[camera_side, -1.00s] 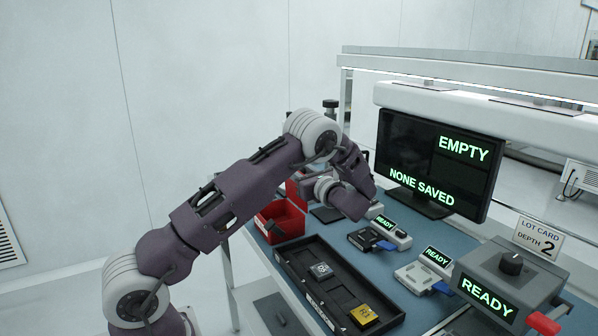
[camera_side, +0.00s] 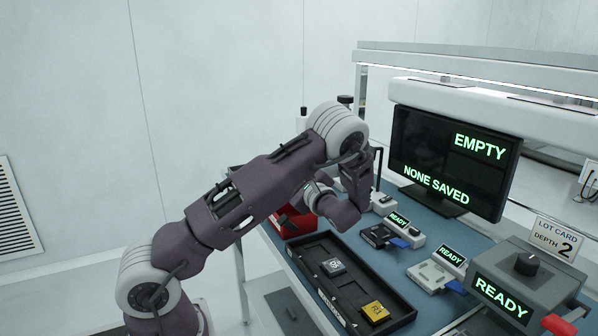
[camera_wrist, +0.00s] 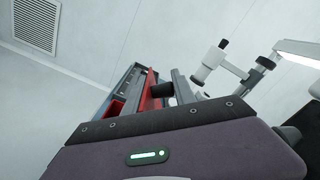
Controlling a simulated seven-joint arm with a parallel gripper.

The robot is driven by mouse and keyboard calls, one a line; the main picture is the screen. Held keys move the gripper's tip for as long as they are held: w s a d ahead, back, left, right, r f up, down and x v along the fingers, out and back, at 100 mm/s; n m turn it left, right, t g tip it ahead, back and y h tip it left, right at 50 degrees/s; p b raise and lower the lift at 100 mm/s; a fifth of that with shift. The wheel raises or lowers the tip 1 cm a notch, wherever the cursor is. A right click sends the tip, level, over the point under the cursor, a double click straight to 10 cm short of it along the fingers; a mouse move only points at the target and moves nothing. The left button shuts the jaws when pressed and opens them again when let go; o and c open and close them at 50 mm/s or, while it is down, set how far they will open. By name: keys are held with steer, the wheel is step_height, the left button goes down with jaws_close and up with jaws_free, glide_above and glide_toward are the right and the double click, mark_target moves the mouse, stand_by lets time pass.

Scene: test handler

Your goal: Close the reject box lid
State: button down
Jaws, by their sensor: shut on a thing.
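The red reject box (camera_side: 290,225) stands at the back left of the bench in the side view, partly covered by my arm. In the wrist view, red parts of the box and its lid (camera_wrist: 130,92) show just beyond my gripper (camera_wrist: 168,86). My gripper is shut, with a dark round knob or handle (camera_wrist: 160,90) at its fingers, seemingly part of the lid. The exact grip is hard to see. In the side view my fingers are hidden behind my arm, so the lid's angle cannot be told well.
A black tray (camera_side: 312,268) with a grey and a yellow chip lies in front of the box. Sockets with READY displays (camera_side: 398,219) and a monitor (camera_side: 450,160) stand to the right. A microscope-like device (camera_wrist: 212,62) shows in the wrist view.

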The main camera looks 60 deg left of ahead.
steer(key=shift+s+f+n, duration=0.15)
steer(key=shift+s+n, duration=0.05)
steer(key=shift+n, duration=0.1)
steer(key=shift+s+f, duration=0.5)
steer(key=shift+s, duration=0.1)
steer(key=shift+f, duration=0.1)
steer(key=c, duration=1.1)
jaws_free()
steer(key=shift+d, duration=0.15)
steer(key=d, duration=0.7)
steer(key=shift+c, duration=0.3)
